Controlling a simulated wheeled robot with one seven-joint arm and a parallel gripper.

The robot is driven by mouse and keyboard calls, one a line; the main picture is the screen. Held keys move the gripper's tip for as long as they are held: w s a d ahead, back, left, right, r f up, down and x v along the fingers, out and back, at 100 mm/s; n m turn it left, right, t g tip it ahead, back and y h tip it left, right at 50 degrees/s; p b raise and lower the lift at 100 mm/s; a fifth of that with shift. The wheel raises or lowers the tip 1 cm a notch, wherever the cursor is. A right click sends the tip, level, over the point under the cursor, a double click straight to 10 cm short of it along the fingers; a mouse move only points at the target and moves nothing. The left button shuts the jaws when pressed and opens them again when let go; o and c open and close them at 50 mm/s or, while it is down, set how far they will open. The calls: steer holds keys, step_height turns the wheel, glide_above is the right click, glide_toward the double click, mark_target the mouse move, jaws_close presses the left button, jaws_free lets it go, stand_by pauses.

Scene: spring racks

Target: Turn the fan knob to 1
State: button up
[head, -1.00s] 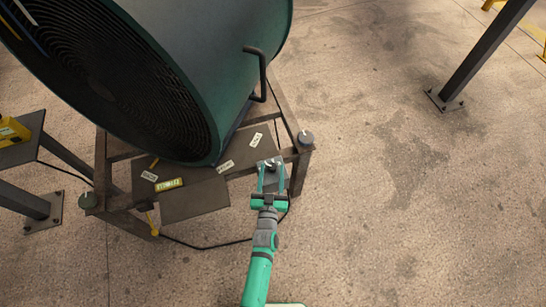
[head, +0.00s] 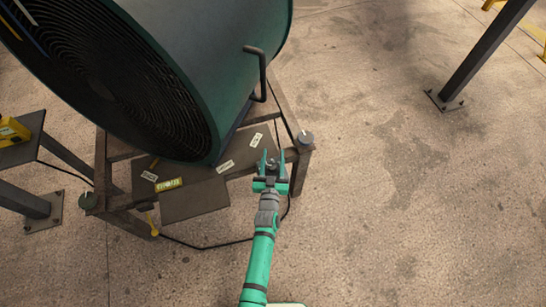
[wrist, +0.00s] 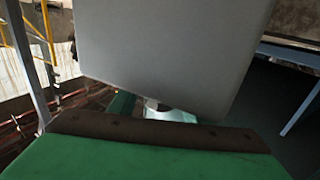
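The large dark green drum fan (head: 215,60) stands on a metal frame at the upper left of the head view. A small dark knob (head: 271,164) shows at the front right of the frame, between my fingers. My gripper (head: 272,154) has its two green fingers apart, one on each side of the knob; I cannot tell whether they touch it. The knob's pointer and setting are too small to read. In the wrist view, a grey plate or box (wrist: 170,45) fills the middle, with a small pale, teal-edged piece (wrist: 168,113) below it.
Dark panels with small white labels (head: 225,167) and a yellow label (head: 168,185) lie below the fan. A grey round cap (head: 305,138) sits on the frame's right corner. A black cable (head: 205,247) runs on the floor. The concrete floor to the right is clear up to a dark post (head: 480,60).

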steer(key=c, duration=0.8)
steer(key=shift+s+d, duration=0.1)
steer(key=shift+s+d+m+g+h, duration=0.15)
steer(key=shift+m+g+h, duration=0.1)
steer(key=shift+m+h, duration=0.5)
steer(key=shift+w+d+m+g+h, duration=0.15)
steer(key=shift+m+h, duration=0.3)
steer(key=shift+h, duration=0.6)
steer(key=shift+s+d+m+g+h, duration=0.1)
steer(key=shift+d+m+g+h, duration=0.15)
steer(key=shift+m+h, duration=0.5)
steer(key=shift+d+m+g+h, duration=0.1)
steer(key=shift+m+g+h, duration=0.2)
steer(key=shift+h, duration=0.45)
steer(key=shift+s+d+m+g+h, duration=0.15)
steer(key=shift+d+m+g+h, duration=0.1)
steer(key=shift+m+g+h, duration=0.6)
steer(key=shift+s+d+m+g+h, duration=0.2)
steer(key=shift+m+g+h, duration=0.4)
steer(key=shift+h, duration=0.45)
steer(key=shift+m+h, duration=0.3)
steer(key=shift+h, duration=0.1)
steer(key=o, duration=1)
